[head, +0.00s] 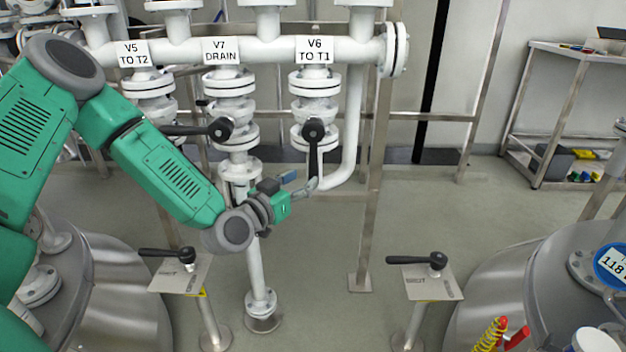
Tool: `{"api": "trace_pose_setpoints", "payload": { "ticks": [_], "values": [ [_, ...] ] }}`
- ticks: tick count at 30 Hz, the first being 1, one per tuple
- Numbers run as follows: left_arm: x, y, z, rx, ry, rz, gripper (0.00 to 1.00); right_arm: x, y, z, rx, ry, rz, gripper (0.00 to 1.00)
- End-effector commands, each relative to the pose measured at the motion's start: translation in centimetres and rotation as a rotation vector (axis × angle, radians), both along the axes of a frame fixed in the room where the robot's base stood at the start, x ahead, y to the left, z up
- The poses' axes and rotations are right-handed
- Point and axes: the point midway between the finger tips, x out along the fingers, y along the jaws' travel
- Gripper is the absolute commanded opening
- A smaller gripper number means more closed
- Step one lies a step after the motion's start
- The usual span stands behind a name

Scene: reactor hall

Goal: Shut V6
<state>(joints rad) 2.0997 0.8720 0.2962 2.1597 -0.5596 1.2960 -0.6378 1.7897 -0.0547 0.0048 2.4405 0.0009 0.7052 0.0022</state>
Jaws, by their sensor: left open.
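The V6 valve (315,84) is white and hangs from the overhead pipe under its label "V6 TO T1" (314,50). Its black handle (313,147) points straight down from the hub, in line with the pipe. My left gripper (301,181) is open at the handle's lower end. One fingertip shows left of the handle and the other just below it. I cannot tell whether the fingers touch the handle. My right gripper is not in view.
Left of V6 are V7 (232,84), its black handle (190,130) pointing left, and V5 (150,83), partly behind my arm. Two stands with black levers (180,254) (418,260) rise below. Steel tanks (112,300) (510,290) fill both lower corners.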

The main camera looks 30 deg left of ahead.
Motion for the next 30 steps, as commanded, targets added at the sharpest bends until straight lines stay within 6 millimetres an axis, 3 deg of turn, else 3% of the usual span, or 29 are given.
{"api": "trace_pose_setpoints", "payload": {
  "ticks": [3,9,19,20,23,30],
  "values": [
    [2.1,-0.2,-0.1,0.002,-0.001,-0.001,0.4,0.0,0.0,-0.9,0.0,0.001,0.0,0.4],
    [4.1,-0.3,-0.1,0.0,0.0,-0.001,0.4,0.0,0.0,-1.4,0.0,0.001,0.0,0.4],
    [4.5,-0.2,0.0,-0.003,0.002,-0.001,0.4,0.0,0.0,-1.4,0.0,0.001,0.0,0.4],
    [4.5,-0.2,0.0,-0.003,0.002,-0.001,0.37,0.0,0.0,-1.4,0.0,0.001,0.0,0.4],
    [4.4,-0.2,0.0,-0.002,0.002,-0.001,0.01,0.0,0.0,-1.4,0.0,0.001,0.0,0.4],
    [4.4,-0.2,0.0,0.001,0.003,0.0,0.0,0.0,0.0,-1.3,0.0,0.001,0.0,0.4]
  ]
}}
